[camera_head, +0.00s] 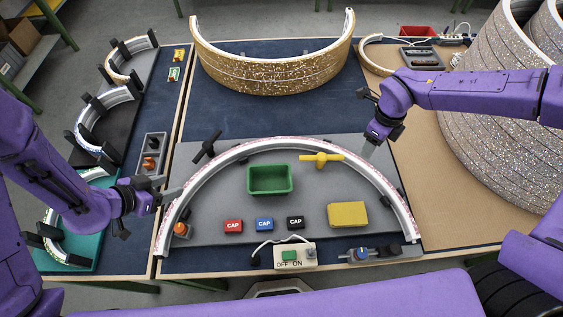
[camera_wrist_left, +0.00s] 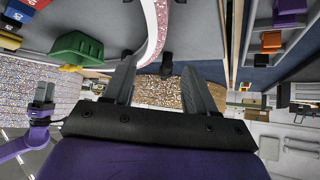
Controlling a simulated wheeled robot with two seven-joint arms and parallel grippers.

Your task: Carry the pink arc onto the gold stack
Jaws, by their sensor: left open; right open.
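The pink arc (camera_head: 275,144) is a long, pale curved strip with pink glitter, lying on the grey board at the front of the table. It also shows in the left wrist view (camera_wrist_left: 156,25). The gold stack (camera_head: 280,72) is a curved, gold-glitter wall at the back of the table; its glitter shows in the left wrist view (camera_wrist_left: 158,93). My left gripper (camera_head: 177,192) is open at the arc's left side; in the wrist view its fingers are on either side of the arc's line, contact unclear. My right gripper (camera_head: 368,150) is open near the arc's right upper side, apparently empty.
A switch box (camera_head: 295,256) sits at the front. Blue mat (camera_head: 300,115) is clear between board and gold stack.

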